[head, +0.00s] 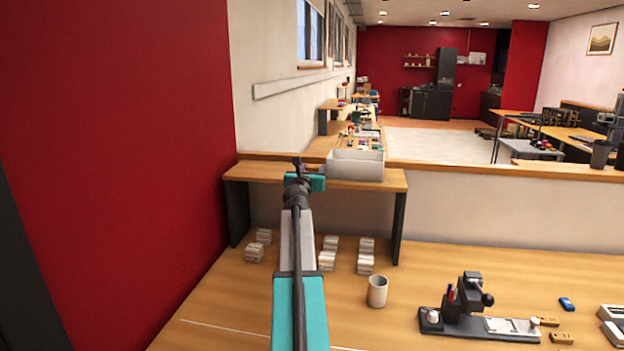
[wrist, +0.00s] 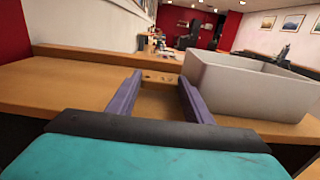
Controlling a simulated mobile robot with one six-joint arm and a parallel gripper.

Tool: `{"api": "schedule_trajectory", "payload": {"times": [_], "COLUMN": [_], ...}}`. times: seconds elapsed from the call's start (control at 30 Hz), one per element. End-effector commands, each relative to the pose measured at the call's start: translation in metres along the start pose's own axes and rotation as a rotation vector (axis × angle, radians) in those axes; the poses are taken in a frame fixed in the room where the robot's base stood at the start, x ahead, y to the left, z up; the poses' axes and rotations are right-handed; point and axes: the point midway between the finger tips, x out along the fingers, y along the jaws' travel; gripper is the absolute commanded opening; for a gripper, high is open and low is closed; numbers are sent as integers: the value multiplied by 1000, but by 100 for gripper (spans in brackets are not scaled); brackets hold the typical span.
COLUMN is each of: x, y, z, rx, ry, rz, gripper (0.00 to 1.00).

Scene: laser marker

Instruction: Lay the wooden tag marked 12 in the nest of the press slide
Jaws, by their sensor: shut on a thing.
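My gripper (wrist: 158,98) has its two purple fingers on either side of a wooden tag (wrist: 160,80), which shows between them in the wrist view. Dark marks show on the tag, but I cannot read a number. In the head view my gripper (head: 298,165) is over the raised shelf, left of a white bin, and its tag is not clear there. The press (head: 466,302) stands on the bench at the lower right, with its pale slide (head: 497,325) reaching right. Two small wooden tags, one by the slide's end (head: 547,321) and one nearer (head: 561,338), lie there.
The white open bin (head: 355,166) stands on the shelf (head: 240,173), close right of my gripper in the wrist view (wrist: 245,90). A cup (head: 377,291) and several white block stacks (head: 327,260) stand on the bench. A blue item (head: 567,304) lies right of the press.

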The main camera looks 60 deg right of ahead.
Motion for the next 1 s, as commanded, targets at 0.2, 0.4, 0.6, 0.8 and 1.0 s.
{"api": "schedule_trajectory", "payload": {"times": [0.2,0.4,0.6,0.8,1.0], "x": [0,0,0,0,0], "y": [0,1,1,1,2], "z": [-12,-12,-13,-15,-15], "rx": [0,0,0,0,0], "ry": [0,0,0,0,0], "rz": [0,1,1,1,2], "gripper": [22,22,22,54,54]}}
